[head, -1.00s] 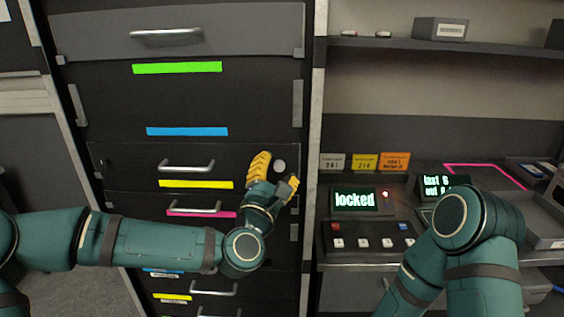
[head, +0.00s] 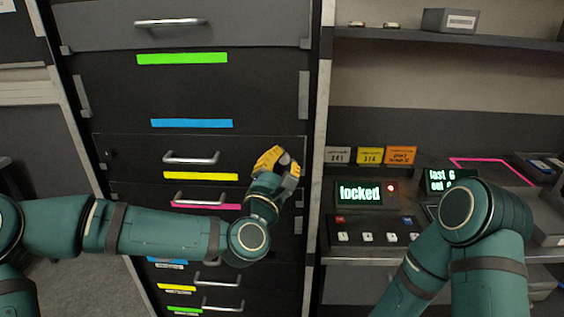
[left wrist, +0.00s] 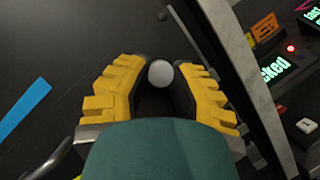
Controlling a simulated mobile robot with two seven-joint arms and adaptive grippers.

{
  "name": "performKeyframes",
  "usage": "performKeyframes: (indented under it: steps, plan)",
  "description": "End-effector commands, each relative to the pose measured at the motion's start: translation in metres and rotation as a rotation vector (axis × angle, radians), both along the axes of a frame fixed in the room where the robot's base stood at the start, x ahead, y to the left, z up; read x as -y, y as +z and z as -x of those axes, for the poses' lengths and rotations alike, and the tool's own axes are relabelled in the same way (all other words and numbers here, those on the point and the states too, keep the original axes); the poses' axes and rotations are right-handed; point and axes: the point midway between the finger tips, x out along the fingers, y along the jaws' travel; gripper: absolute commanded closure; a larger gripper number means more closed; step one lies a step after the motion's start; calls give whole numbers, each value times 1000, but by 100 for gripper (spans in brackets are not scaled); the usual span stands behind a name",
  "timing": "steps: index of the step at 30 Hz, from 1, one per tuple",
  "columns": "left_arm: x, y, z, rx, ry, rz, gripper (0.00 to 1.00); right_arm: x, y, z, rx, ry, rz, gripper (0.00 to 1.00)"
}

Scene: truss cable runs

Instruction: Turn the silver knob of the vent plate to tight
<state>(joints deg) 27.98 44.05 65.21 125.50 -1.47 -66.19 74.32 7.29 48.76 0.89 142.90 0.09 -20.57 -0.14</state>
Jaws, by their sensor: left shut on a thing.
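The silver knob (head: 284,158) is a pale round knob on the dark front of the drawer cabinet, near its right edge. It also shows in the left wrist view as a light ball-like cap (left wrist: 160,73). My left gripper (head: 281,164), with yellow ridged fingers, is shut on the knob, with one finger on each side. In the left wrist view the fingers (left wrist: 160,80) flank it and the cap shows between them. I cannot make out vent slots, the plate's outline or a tightness mark. My right arm is at the lower right; its gripper is out of view.
Drawer handles (head: 191,158) and coloured strips are left of my left gripper. A light cabinet post (head: 316,150) stands close on its right. Beyond it, a console display (head: 359,195) reads "locked" beside a red light, above several buttons. A grey box (head: 449,21) sits on the shelf.

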Motion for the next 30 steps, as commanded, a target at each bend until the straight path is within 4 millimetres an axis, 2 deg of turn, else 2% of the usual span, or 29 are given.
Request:
performKeyframes:
  steps: [11,30]
  plan:
    - [-2,4,-1,19,4,-204,100,0,8,1,-4,0,-1,61]
    - [-2,9,-1,70,5,-805,100,-1,24,5,-11,2,-3,61]
